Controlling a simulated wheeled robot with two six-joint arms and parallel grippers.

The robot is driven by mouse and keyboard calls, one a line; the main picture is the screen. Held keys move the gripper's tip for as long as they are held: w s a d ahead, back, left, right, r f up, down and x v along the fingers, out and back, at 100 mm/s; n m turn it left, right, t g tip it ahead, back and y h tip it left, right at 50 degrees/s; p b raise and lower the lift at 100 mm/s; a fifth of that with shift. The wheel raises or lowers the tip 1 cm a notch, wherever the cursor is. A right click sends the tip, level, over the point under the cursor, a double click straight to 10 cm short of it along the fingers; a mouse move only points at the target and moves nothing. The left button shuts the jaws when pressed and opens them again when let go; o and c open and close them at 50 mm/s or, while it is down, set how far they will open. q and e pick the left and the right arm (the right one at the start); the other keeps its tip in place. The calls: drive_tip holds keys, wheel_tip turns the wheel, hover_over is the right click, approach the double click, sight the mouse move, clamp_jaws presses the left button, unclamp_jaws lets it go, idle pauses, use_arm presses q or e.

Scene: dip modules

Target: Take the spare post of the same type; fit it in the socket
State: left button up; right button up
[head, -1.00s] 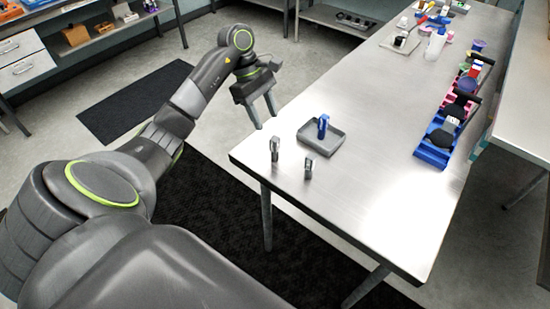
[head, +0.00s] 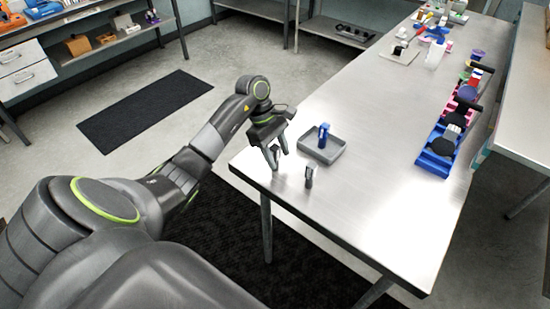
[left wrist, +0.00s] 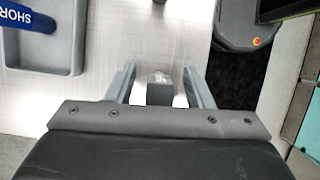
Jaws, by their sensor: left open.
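In the left wrist view the blue post (left wrist: 28,16) and tray (left wrist: 65,45) are at the upper left. One grey post (head: 309,177) stands on bare table to the right of my left gripper. My left gripper (head: 277,156) is open, at the table's left edge. The left wrist view shows another grey post (left wrist: 159,88) between its spread fingers, with gaps on both sides. In the head view the gripper mostly hides this post. I cannot pick out the socket.
A blue bin (head: 434,160) with dark items is at the table's right edge, with more coloured holders behind it. A pale board (head: 399,53) and a white bottle (head: 435,54) stand farther back. The middle of the table is clear.

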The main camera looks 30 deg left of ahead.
use_arm(q)
clamp_jaws()
idle(0.3)
